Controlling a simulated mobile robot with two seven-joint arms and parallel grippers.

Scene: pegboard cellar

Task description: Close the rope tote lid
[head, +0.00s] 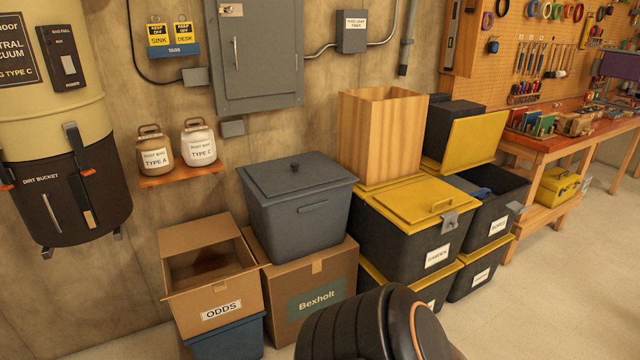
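The rope tote (486,219) is a black bin with a white label that seems to read "ROPES". It sits at the right of the stack, on top of another black tote. Its yellow lid (468,143) stands open, tilted up at the back of the bin. Something blue shows inside the open bin, but most of the contents are hidden. Neither of my grippers is in view. Only a dark rounded part of my own body with an orange stripe shows at the bottom centre.
A closed yellow-lidded tote (405,245) stands left of the rope tote, with a tall wooden box (379,135) on its back part. A grey lidded bin (298,215) is further left. A workbench (560,148) stands right. Floor (550,310) is clear at front right.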

